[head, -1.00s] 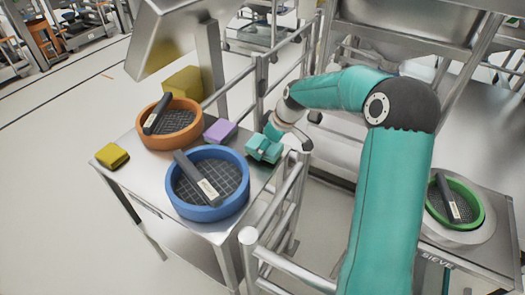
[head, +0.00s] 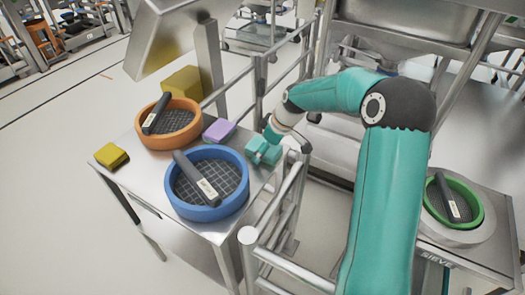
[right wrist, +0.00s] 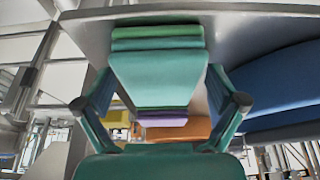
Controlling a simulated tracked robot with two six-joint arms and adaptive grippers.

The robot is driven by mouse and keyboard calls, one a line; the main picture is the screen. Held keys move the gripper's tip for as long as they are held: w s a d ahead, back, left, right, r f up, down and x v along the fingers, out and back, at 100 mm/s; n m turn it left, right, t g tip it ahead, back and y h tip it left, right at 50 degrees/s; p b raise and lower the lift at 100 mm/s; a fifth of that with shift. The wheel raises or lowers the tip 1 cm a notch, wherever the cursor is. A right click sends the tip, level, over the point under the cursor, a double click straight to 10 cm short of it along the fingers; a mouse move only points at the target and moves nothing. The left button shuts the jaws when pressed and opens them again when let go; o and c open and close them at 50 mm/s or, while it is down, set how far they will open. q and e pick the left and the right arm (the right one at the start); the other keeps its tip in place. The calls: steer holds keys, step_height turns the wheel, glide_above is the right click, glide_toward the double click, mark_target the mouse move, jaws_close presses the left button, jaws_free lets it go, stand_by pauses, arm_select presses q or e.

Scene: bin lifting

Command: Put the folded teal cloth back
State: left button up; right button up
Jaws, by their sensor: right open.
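The folded teal cloth (head: 264,154) is at the right edge of the steel table (head: 234,227), beside the purple cloth and the blue sieve. In the right wrist view the cloth (right wrist: 158,78) shows as a stack of folded layers. My right gripper (head: 268,142) is at the cloth. In the right wrist view its fingers (right wrist: 158,95) are open, one on each side of the cloth, with gaps visible. My teal fingers and the cloth are close in colour, so contact is hard to tell in the head view. My left gripper is not in view.
A blue sieve (head: 243,200), an orange sieve (head: 190,139), a purple cloth (head: 219,131) and yellow cloths (head: 111,155) share the table. Metal rails (head: 290,190) run along its right side. A green sieve (head: 474,202) sits on a machine at right.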

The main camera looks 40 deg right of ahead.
steer(key=v, duration=1.2)
steer(key=shift+w+r, duration=0.1)
